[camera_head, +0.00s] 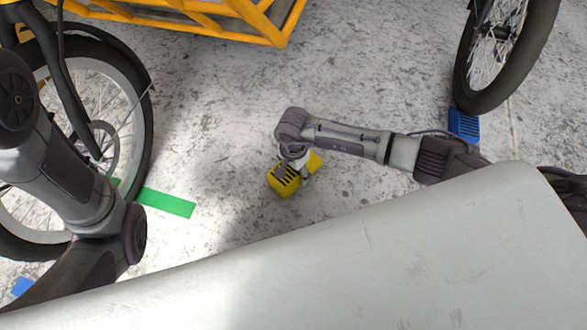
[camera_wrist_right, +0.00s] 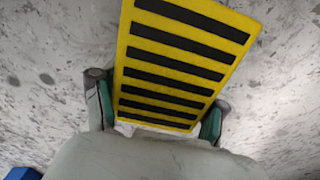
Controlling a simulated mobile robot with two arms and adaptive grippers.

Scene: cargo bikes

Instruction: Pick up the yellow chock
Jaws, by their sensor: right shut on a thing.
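The yellow chock (camera_head: 284,180) with black stripes is near the middle of the head view, over the grey floor. My right gripper (camera_head: 297,165) is on it from above and partly covers it. In the right wrist view the chock (camera_wrist_right: 178,62) fills the upper middle, its striped face toward the camera. The fingers of my right gripper (camera_wrist_right: 156,108) press on its two sides, so it is shut on the chock. I cannot tell whether the chock touches the floor. My left arm shows at the left of the head view, but its gripper is out of view.
A bike wheel (camera_head: 143,112) stands at the left, with a green floor strip (camera_head: 166,203) beside it. Another wheel (camera_head: 468,88) stands at the upper right against a blue chock (camera_head: 463,125). A yellow cargo frame (camera_head: 262,32) is at the top. The floor around the yellow chock is clear.

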